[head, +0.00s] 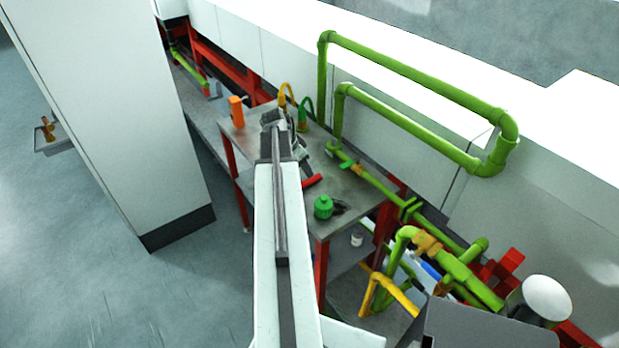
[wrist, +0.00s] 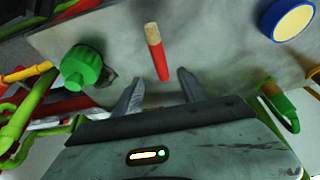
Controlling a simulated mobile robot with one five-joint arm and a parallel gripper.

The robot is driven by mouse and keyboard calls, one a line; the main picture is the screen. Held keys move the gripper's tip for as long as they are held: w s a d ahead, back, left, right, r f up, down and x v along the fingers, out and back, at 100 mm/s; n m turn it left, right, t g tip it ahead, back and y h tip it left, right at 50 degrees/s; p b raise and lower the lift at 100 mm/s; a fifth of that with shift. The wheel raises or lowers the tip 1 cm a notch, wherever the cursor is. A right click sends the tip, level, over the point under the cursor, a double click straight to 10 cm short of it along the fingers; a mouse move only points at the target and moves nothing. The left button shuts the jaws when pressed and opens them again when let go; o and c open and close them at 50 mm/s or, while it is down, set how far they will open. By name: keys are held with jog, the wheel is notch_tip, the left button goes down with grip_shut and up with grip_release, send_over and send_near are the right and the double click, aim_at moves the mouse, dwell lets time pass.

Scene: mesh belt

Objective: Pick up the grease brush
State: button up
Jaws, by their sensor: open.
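The grease brush, with a red handle and a tan end (wrist: 157,52), lies on the grey worktable. In the wrist view its red end points toward my gripper (wrist: 160,88). My gripper is open and empty, its two fingers on either side of the line of the handle, with the red end just beyond or between the tips. I cannot tell the height of the fingers above the table. In the head view only the red part of the brush (head: 312,181) shows beside my arm, which hides the rest.
A green jar (head: 323,207), also in the wrist view (wrist: 82,66), stands near the brush with a dark item beside it. Green pipes (head: 345,150) run along the right side.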

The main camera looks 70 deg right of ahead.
aim_at(307, 183)
jog(key=shift+b+x, duration=1.05)
jog(key=shift+x, duration=0.2)
jog(key=b+x, duration=0.5)
jog(key=shift+d+f, duration=0.15)
jog(key=shift+f, duration=0.15)
jog(key=shift+r, duration=0.2)
jog(key=shift+f, duration=0.1)
grip_shut()
